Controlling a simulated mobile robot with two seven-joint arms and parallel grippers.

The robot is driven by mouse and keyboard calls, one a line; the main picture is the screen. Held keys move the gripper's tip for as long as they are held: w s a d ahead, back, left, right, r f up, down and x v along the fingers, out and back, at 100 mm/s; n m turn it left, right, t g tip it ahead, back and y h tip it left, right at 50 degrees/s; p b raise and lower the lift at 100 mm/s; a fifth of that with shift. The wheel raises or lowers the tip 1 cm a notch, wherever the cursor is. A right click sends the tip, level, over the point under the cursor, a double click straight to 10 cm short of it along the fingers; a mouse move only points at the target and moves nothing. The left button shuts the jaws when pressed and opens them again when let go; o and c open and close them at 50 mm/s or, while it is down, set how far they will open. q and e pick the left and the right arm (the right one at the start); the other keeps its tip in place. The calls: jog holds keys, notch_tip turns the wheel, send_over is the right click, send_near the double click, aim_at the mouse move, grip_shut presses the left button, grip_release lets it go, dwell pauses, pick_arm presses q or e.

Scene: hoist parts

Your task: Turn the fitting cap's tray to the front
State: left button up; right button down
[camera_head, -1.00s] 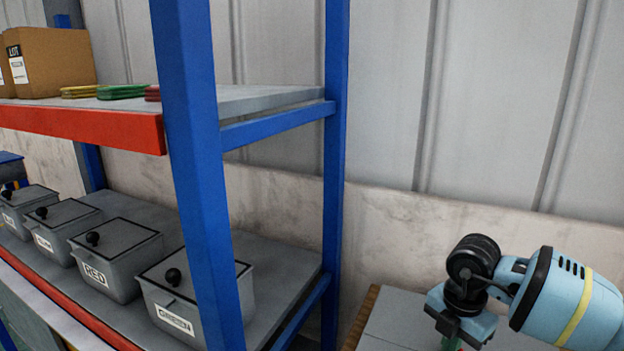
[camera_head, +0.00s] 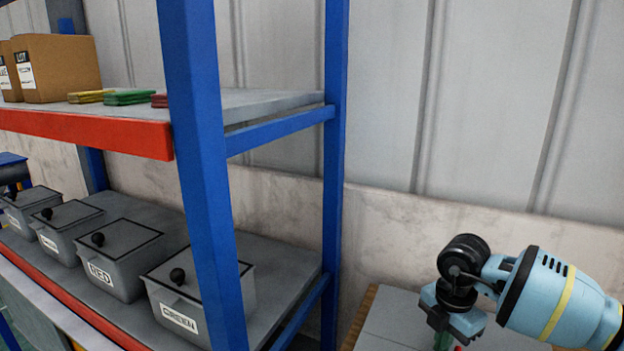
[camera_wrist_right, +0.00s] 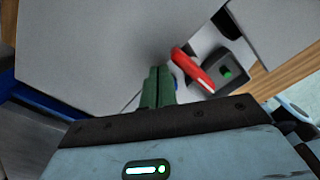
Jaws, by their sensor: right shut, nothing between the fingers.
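I cannot make out a fitting cap or its tray for certain in either view. My right gripper (camera_wrist_right: 159,88) has its green fingers together with nothing between them. It points over a grey surface (camera_wrist_right: 100,50) in the right wrist view. In the head view the right gripper (camera_head: 441,341) is at the bottom edge, partly cut off, above the grey-topped table (camera_head: 390,318). A red part (camera_wrist_right: 192,70) and a dark block with a green spot (camera_wrist_right: 226,73) lie to the right of the fingertips. My left gripper cannot be identified in these views.
A blue-posted shelf (camera_head: 200,150) stands at the left. Its lower board holds several lidded grey bins, including one labelled RED (camera_head: 118,262) and one labelled GREEN (camera_head: 190,300). Cartons (camera_head: 60,68) and coloured flat stacks (camera_head: 128,97) sit above. A wooden edge (camera_wrist_right: 285,75) borders the grey surface.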

notch_tip(320, 180, up, 3)
jog(key=shift+r+p, duration=0.15)
jog(key=shift+p, duration=0.35)
jog(key=shift+r, duration=1.3)
pick_arm(q)
jog(key=shift+w+r+t, duration=0.3)
jog(key=shift+w+r, duration=0.45)
jog(key=shift+r, duration=0.15)
